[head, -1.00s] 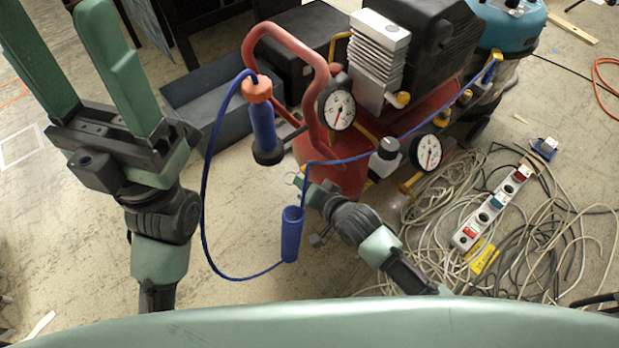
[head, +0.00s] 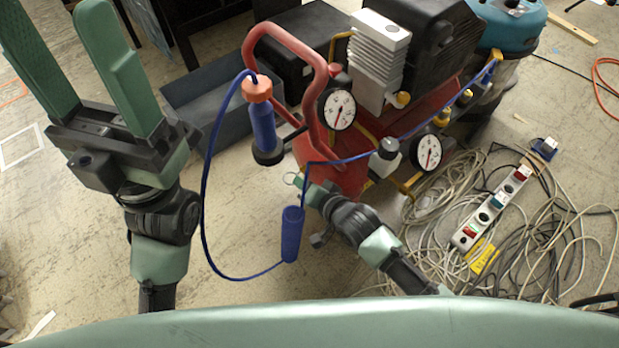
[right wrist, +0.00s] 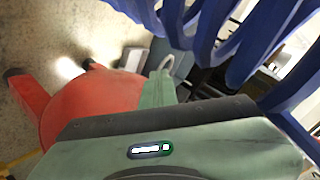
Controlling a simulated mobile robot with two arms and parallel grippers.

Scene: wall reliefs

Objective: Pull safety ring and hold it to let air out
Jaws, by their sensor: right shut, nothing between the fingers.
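A red air compressor (head: 318,168) with two white dial gauges (head: 339,110) stands at the centre. A small grey ring (head: 292,178) shows at the tip of my right gripper (head: 303,183), low beside the red tank. A light grey loop (right wrist: 163,63) also shows just past the finger in the right wrist view. My right gripper is shut with nothing between its fingers; whether it touches the ring I cannot tell. The compressor's red tank (right wrist: 85,105) fills the left of that view. My left gripper (head: 52,8) is open and empty at the upper left.
Blue coils (right wrist: 235,45) cross the top of the right wrist view. Tangled cables and a power strip (head: 490,210) lie at the right. Floor at the lower left is mostly clear.

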